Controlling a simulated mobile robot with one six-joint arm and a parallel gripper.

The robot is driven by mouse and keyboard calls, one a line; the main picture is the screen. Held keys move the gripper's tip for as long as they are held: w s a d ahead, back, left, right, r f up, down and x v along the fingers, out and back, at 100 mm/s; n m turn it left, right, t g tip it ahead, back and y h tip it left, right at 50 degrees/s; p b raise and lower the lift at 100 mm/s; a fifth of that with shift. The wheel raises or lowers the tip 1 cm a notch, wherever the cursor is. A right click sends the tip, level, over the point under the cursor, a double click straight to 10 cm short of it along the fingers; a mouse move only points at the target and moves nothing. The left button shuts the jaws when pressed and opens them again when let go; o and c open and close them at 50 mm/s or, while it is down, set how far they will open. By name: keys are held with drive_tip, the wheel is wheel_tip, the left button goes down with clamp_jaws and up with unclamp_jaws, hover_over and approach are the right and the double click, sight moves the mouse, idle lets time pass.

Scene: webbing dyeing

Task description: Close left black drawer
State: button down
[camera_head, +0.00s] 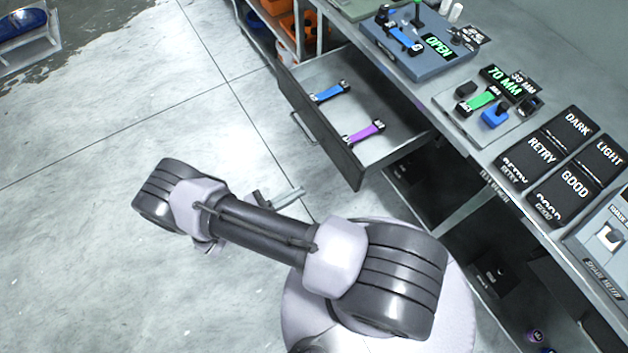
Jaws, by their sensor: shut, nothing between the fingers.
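The black drawer (322,139) stands pulled out from under the workbench, at the upper middle of the view. Its dark front faces the open floor on the left and carries a thin bar handle (302,127). A blue strap piece (329,92) and a purple strap piece (366,132) lie apart on its pale bottom. What looks like my gripper (289,197) shows just behind my arm, over the floor to the lower left of the drawer. It is shut and empty, partly hidden by the arm, and apart from the drawer front.
The workbench (470,165) runs diagonally along the right, with strap fixtures and black label boxes marked DARK, LIGHT, RETRY and GOOD (562,195). Open shelving lies below it. Orange bins (299,27) stand beyond the drawer. The concrete floor (110,120) on the left is clear.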

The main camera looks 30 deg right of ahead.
sight(345, 167)
drive_tip(key=d, duration=0.4)
drive_tip(key=d+b, duration=0.1)
drive_tip(key=d, duration=0.8)
drive_tip(key=shift+w+d+b, duration=0.1)
drive_tip(key=shift+w+b, duration=0.15)
drive_tip(key=shift+b, duration=0.15)
